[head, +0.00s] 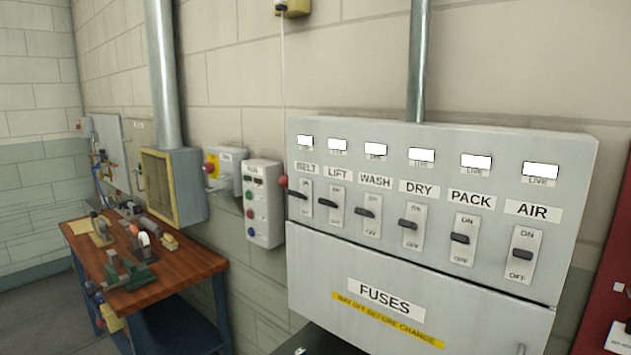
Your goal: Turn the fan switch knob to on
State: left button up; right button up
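I cannot read a "fan" label anywhere, so I cannot tell which control is the fan switch knob. A small grey box (228,183) on the wall has a yellow plate and a red knob (209,169); its label is too small to read. Beside it, a pale control box (264,222) carries several coloured buttons. A yellow-framed hood (177,185) under a metal duct hangs to the left of these. Neither of my grippers is in view.
A large grey fuse panel (420,262) fills the right, with levers marked BELT, LIFT, WASH, DRY, PACK and AIR. A wooden workbench (190,265) with tools and clamps stands at the left. A red cabinet (610,290) edges in at right. Floor shows at the lower left.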

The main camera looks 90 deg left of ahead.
aim_at(208, 168)
jog(key=u, duration=3.6)
